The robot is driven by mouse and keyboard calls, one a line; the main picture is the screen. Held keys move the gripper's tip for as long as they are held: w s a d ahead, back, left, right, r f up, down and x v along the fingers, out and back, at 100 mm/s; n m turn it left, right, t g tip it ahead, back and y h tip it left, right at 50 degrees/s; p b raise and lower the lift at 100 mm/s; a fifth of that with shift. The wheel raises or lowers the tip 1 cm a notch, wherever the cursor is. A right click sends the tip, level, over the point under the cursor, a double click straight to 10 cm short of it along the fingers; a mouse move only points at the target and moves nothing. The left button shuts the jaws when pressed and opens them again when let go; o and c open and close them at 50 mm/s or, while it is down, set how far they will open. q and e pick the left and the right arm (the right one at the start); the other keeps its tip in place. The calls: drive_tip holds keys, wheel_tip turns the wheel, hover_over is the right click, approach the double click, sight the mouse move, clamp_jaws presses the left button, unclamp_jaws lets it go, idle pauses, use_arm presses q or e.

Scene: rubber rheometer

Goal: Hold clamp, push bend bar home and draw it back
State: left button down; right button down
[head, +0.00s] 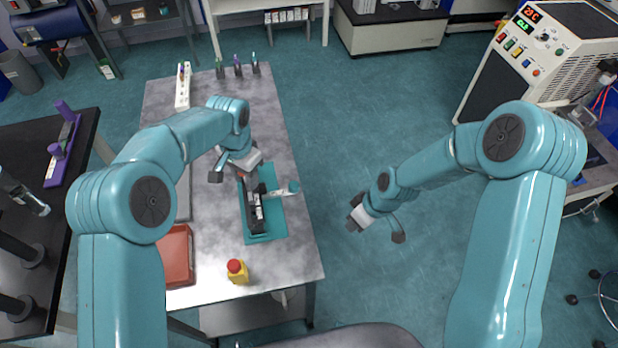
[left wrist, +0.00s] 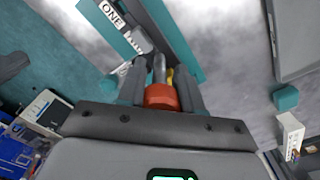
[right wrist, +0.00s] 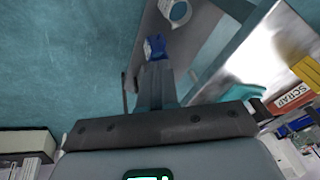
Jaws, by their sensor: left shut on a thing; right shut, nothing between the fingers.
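The black clamp fixture (head: 255,212) lies on a teal mat (head: 268,232) on the bench; its label reading ONE (left wrist: 112,12) shows in the left wrist view. A pale bar with a teal end (head: 292,187) sticks out of its right side. My left gripper (head: 243,174) is at the fixture's far end. In the left wrist view it is shut on an orange-red knob (left wrist: 160,97), with a grey shaft beyond. My right gripper (head: 353,213) is shut and empty, over the floor right of the bench, apart from the bar. Its closed fingers show in the right wrist view (right wrist: 155,85).
Several small holders (head: 238,67) stand at the far end. Open floor lies right of the bench, up to a cream instrument (head: 560,50).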

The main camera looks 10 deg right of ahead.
drive_tip(key=w+r+m+t+y, duration=0.1)
drive_tip(key=w+r+m+y, duration=0.1)
drive_tip(key=w+r, duration=0.8)
drive_tip(key=w+y, duration=0.1)
drive_tip(key=w, duration=0.2)
drive_tip(key=shift+d+r+t, duration=0.3)
drive_tip(key=shift+d, duration=0.1)
drive_tip(key=w+a+f, duration=0.1)
drive_tip(key=a+f, duration=0.7)
drive_tip(key=a, duration=0.1)
drive_tip(key=shift+a, duration=0.15)
drive_tip(key=shift+w+a, duration=0.1)
drive_tip(key=shift+a, duration=0.05)
